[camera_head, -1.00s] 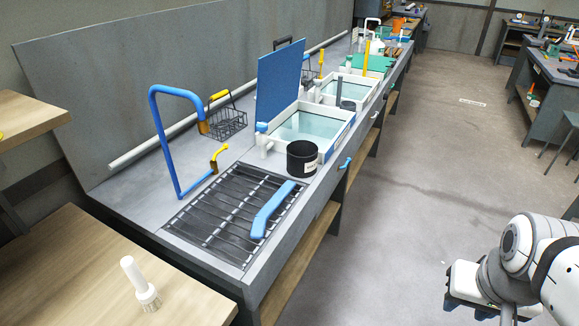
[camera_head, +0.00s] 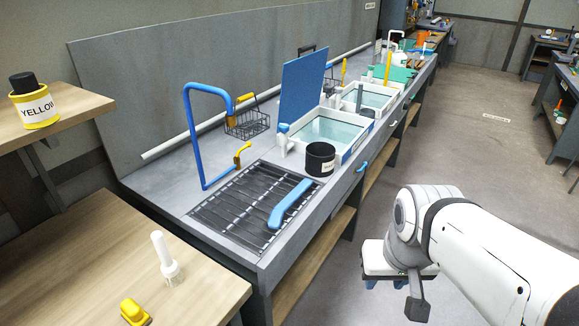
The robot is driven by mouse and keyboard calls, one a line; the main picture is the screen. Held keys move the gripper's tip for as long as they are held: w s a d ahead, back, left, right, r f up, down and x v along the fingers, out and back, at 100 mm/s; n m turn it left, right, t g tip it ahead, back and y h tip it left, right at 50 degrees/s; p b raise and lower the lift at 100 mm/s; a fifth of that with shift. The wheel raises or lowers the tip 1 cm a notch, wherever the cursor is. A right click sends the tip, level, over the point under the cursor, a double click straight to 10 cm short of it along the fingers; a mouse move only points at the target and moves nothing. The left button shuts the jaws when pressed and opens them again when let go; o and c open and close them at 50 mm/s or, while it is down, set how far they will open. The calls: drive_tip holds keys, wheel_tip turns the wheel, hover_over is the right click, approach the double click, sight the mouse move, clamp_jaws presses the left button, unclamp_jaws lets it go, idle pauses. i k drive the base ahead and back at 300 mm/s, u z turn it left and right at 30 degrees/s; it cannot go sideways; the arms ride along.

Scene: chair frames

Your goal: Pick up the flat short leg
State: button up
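A short, flat, bent blue piece (camera_head: 289,204), which looks like the flat short leg, lies on the dark drain grate (camera_head: 222,218) at the near end of the grey bench. It is in full view. A taller blue tube frame (camera_head: 188,140) with yellow ends stands upright behind the grate. My gripper (camera_head: 386,284) hangs at the lower right, over the floor in front of the bench, to the right of the blue piece and well apart from it. Its fingers are mostly hidden by its own body, and I cannot tell whether they are open.
A black cup (camera_head: 320,160) stands by the bench's front edge, beside a water-filled basin (camera_head: 328,132) with a raised blue panel (camera_head: 303,88). A wire basket (camera_head: 248,120) is behind. A wooden table (camera_head: 110,262) at left holds a white brush (camera_head: 165,258). The aisle floor is open.

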sight(275, 219)
drive_tip(key=z, duration=0.05)
drive_tip(key=i, duration=1)
drive_tip(key=u, duration=0.05)
